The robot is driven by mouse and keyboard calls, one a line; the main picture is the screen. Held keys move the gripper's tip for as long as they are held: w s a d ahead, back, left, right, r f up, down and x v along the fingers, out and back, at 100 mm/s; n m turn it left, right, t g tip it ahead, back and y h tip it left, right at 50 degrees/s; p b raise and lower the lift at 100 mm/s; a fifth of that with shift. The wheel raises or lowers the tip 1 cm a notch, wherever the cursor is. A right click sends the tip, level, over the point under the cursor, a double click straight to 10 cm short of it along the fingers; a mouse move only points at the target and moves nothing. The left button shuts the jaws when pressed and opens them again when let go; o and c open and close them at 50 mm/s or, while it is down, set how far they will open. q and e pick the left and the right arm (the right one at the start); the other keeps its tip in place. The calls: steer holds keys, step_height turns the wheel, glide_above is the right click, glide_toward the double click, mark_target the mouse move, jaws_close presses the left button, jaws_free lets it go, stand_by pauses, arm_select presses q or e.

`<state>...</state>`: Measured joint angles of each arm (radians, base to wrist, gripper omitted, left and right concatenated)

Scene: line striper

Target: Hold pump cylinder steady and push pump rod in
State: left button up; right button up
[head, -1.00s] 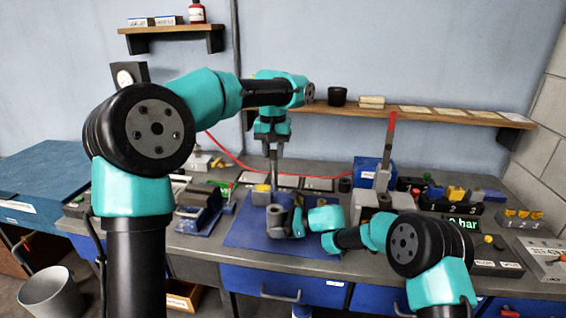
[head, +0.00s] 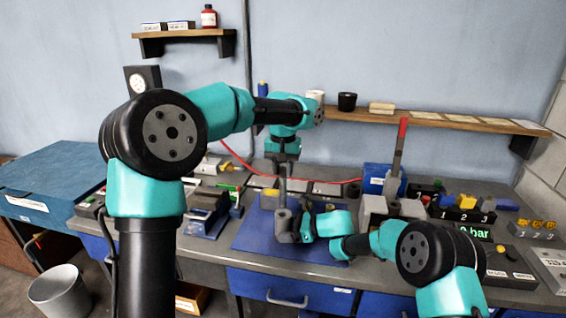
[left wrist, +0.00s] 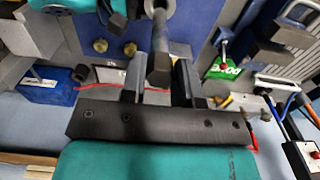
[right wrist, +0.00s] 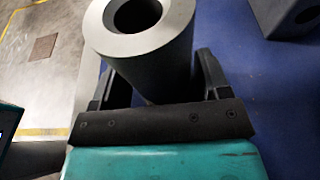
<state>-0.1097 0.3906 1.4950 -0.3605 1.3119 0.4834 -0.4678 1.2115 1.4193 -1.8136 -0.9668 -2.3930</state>
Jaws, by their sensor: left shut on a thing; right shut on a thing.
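The grey pump cylinder (head: 284,228) stands upright over the blue mat (head: 254,238) in the head view. My right gripper (head: 296,228) is shut on its side. In the right wrist view the cylinder (right wrist: 172,43) shows its open round bore, with my right gripper's (right wrist: 150,88) fingers on both sides. No rod shows in that bore there. My left gripper (head: 282,186) points down above the cylinder, shut on the dark pump rod. In the left wrist view the rod (left wrist: 159,50) runs between my left gripper's (left wrist: 158,68) fingers. Whether the rod's lower end touches the cylinder is unclear.
A blue vise (head: 205,213) is on the left. A red hose (head: 240,160) runs behind. The mat's front part is clear.

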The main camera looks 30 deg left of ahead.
mark_target(283, 206)
arm_select(q)
steer(key=shift+f, duration=0.8)
steer(key=shift+f, duration=4)
stand_by(3.0)
